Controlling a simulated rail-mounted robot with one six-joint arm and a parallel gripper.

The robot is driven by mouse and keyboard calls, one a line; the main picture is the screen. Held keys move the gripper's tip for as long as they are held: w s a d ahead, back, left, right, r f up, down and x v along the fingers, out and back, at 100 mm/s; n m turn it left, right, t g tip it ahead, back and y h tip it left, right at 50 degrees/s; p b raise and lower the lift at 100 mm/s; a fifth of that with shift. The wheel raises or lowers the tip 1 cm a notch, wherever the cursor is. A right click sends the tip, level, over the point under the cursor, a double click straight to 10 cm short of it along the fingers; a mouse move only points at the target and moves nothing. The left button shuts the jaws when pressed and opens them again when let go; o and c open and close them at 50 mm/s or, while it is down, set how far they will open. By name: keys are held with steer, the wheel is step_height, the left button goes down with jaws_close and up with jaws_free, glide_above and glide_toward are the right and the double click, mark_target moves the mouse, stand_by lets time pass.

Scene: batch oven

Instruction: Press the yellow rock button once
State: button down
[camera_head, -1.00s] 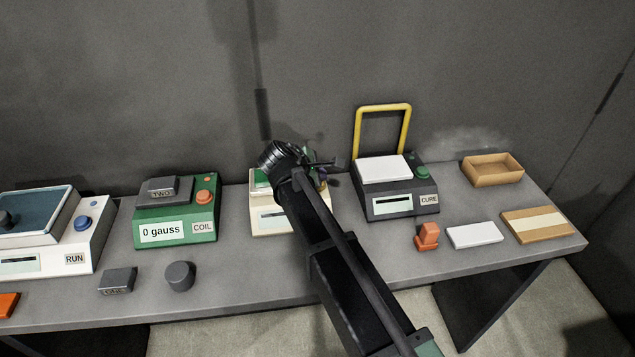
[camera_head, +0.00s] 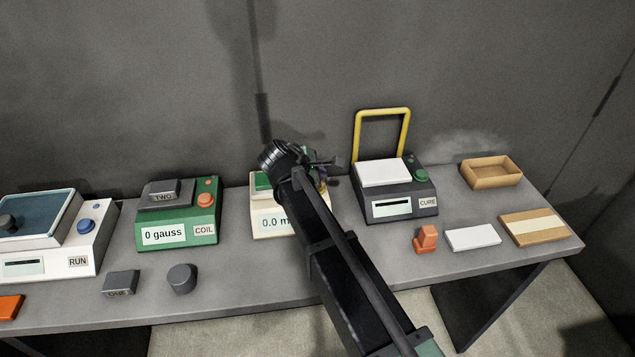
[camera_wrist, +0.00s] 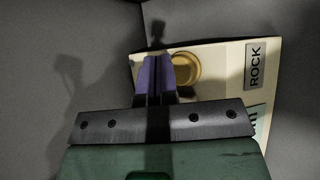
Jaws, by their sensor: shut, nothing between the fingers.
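The yellow rock button (camera_wrist: 186,68) is a round, brass-yellow knob on a cream device (camera_wrist: 212,52) with a ROCK label (camera_wrist: 255,63), seen in the wrist view. My gripper (camera_wrist: 158,62) has its purple fingers shut together with nothing between them. The fingertips lie just left of the button's middle in that view and cover its left edge; I cannot tell whether they touch it. In the head view the cream device (camera_head: 262,230) is partly hidden behind my arm, and its display reads "0.0 m", the rest covered. The button is hidden there.
Left of it stand the green COIL device (camera_head: 203,240) and the white RUN device (camera_head: 85,250). Right is the dark CURE device (camera_head: 425,212) with a yellow frame (camera_head: 382,111). An orange block (camera_head: 426,239) and a white slab (camera_head: 472,238) lie at the front right.

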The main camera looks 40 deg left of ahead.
step_height(320, 180, up, 5)
steer(key=p, duration=0.5)
steer(key=shift+r, duration=0.1)
stand_by(0.7)
